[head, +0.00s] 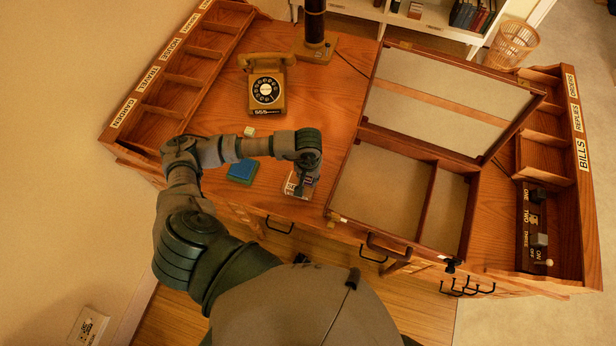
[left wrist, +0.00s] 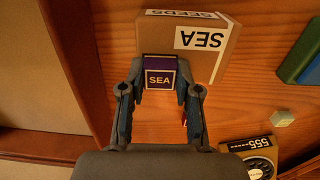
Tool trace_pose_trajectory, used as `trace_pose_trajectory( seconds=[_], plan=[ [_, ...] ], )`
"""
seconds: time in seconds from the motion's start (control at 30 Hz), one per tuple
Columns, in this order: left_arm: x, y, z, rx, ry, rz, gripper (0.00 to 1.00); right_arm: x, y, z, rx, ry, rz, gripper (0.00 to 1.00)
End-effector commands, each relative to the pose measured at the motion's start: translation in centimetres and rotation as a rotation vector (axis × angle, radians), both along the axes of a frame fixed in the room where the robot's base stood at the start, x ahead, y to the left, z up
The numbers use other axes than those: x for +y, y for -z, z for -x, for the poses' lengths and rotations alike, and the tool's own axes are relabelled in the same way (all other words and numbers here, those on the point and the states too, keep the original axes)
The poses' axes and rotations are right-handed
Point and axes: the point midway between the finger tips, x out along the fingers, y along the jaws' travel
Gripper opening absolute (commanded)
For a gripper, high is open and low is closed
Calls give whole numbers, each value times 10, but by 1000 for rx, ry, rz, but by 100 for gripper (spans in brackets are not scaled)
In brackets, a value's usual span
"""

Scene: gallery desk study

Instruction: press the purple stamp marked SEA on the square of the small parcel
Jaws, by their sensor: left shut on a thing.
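My left gripper (head: 303,184) points down over the small parcel (head: 290,190) near the desk's front edge. In the left wrist view the gripper (left wrist: 160,95) is shut on the purple stamp (left wrist: 159,73), which is marked SEA. The brown parcel (left wrist: 209,62) lies behind the stamp there, with white labels reading SEA and SEEDS. The stamp covers part of the parcel, and I cannot see the square or tell whether the stamp touches it. My right gripper is not in view.
A blue pad (head: 241,171) lies left of the parcel, with a small pale block (head: 249,131) behind it. A telephone (head: 265,88) stands farther back. An open lidded box (head: 385,195) is right of the parcel. Slotted racks line both desk ends.

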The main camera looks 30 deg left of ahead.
Motion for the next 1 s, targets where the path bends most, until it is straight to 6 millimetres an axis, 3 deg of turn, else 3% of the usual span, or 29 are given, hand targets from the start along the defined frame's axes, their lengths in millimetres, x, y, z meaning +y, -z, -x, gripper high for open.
trace_pose_trajectory(
  seconds=[0.4, 0.43, 0.53, 0.87, 1.0],
  plan=[
    [0, 4, 3, 9, 1, -1, 4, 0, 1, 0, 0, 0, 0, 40],
    [0, 4, 3, 9, 1, -1, 37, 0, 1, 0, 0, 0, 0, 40],
    [0, 3, 3, 9, 1, -1, 61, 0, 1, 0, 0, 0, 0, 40],
    [0, 1, 2, 3, 0, 0, 61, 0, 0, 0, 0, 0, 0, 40],
    [0, -9, 0, 0, 1, 1, 61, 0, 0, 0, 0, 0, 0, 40]
  ],
)
